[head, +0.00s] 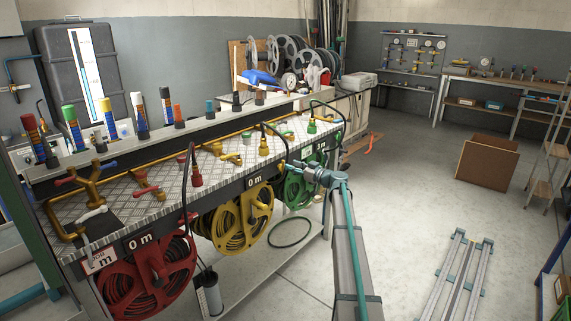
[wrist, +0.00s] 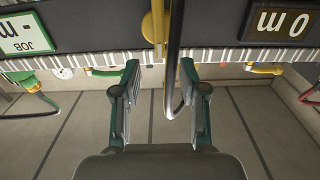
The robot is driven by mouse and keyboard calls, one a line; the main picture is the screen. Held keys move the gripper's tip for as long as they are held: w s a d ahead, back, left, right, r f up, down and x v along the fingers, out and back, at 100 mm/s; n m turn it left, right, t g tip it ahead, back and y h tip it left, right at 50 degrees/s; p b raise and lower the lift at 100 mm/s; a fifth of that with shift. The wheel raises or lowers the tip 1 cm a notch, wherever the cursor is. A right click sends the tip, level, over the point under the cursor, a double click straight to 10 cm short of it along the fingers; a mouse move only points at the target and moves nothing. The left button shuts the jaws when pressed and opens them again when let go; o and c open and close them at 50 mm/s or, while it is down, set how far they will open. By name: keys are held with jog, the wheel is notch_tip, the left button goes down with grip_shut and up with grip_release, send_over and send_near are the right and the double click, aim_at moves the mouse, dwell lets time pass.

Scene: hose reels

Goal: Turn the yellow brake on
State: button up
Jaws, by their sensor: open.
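The yellow reel (head: 243,222) hangs under the bench's front edge, between the red and green reels. I cannot pick out its brake for sure in the head view. A dark hose (wrist: 174,55) runs down between the fingers in the picture. In the head view, my gripper (head: 288,166) is at the bench front, right of the yellow reel.
The red reel (head: 150,275) and green reel (head: 300,188) flank the yellow one. Black hoses arch over the bench edge near my gripper. Valves and fittings stand on the patterned metal bench top (head: 120,187).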

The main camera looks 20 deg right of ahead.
aim_at(284, 163)
jog(key=shift+x, duration=2.4)
grip_shut()
